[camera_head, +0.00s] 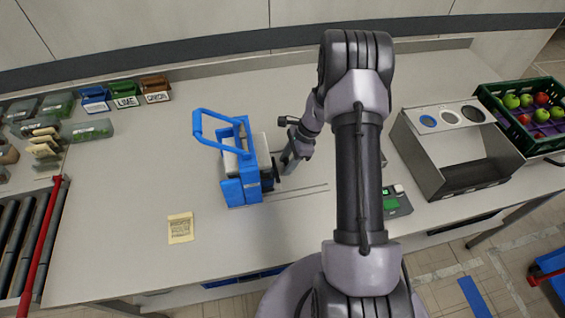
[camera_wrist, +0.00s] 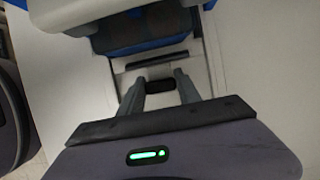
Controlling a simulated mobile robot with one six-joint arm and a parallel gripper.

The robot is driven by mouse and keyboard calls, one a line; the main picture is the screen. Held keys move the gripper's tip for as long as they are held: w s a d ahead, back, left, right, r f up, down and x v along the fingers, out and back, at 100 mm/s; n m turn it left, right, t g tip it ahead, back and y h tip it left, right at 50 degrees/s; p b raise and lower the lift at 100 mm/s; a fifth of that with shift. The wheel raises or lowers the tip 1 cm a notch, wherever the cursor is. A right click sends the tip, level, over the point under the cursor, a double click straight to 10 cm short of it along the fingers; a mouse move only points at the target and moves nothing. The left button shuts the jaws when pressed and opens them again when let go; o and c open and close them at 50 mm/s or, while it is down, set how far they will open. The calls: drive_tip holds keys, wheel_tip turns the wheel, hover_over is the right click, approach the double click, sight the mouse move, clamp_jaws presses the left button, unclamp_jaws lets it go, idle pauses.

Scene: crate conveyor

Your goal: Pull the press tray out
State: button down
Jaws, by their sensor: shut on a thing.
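The blue press (camera_head: 240,190) stands on the counter left of my arm, with its blue lever handle (camera_head: 207,113) raised. My gripper (camera_head: 285,166) is at the press's right side. In the wrist view, my gripper (camera_wrist: 160,84) is shut on a small dark handle (camera_wrist: 160,87) at the front of the pale press tray (camera_wrist: 133,77). The blue and dark body of the press (camera_wrist: 140,30) is just beyond. How far the tray sits inside the press is hard to tell.
Two thin lines (camera_head: 300,191) run along the counter right of the press. A yellow note (camera_head: 180,228) lies in front. A grey metal box (camera_head: 430,150) and a green crate of fruit (camera_head: 550,150) stand right of my arm. Labelled bins (camera_head: 125,100) stand at the back left.

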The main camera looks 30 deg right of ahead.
drive_tip(key=s+d, duration=0.1)
drive_tip(key=d, duration=0.4)
drive_tip(key=s+d, duration=0.2)
drive_tip(key=d, duration=0.3)
drive_tip(key=s+d, duration=0.1)
drive_tip(key=d, duration=0.4)
drive_tip(key=shift+s+b, duration=0.15)
drive_tip(key=shift+b, duration=0.25)
drive_tip(key=shift+d, duration=0.1)
drive_tip(key=c, duration=0.8)
unclamp_jaws()
drive_tip(key=shift+s+d, duration=0.1)
drive_tip(key=shift+d, duration=0.05)
drive_tip(key=shift+c, duration=0.2)
drive_tip(key=shift+r, duration=0.4)
drive_tip(key=p+v, duration=0.3)
drive_tip(key=v, duration=1.3)
drive_tip(key=shift+d+r, duration=0.25)
